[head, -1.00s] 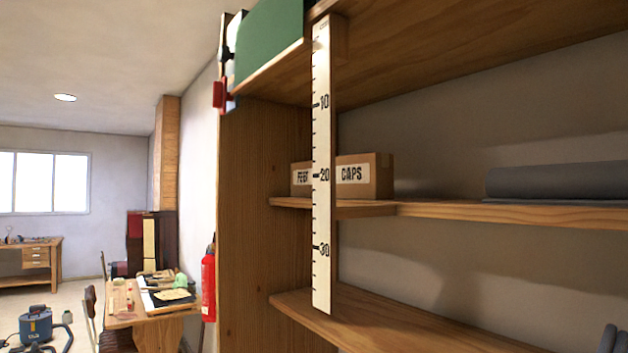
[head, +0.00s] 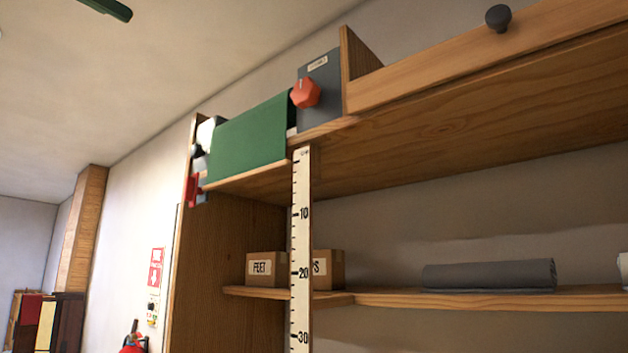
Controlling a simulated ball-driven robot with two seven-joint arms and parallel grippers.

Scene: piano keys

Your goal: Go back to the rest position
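Neither of my grippers shows in the head view, and no piano keys can be made out. The view is tilted up at a wooden shelf unit (head: 228,262). A white measuring strip (head: 301,235) with black numbers hangs upright at the front of the shelves and hides part of what is behind it.
A box (head: 265,268) marked FEET and a grey roll (head: 490,276) lie on the middle shelf. A green cloth (head: 250,138), a dark box with a red knob (head: 305,93) and a wooden drawer (head: 470,62) are up top. A fire extinguisher (head: 133,345) is low left.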

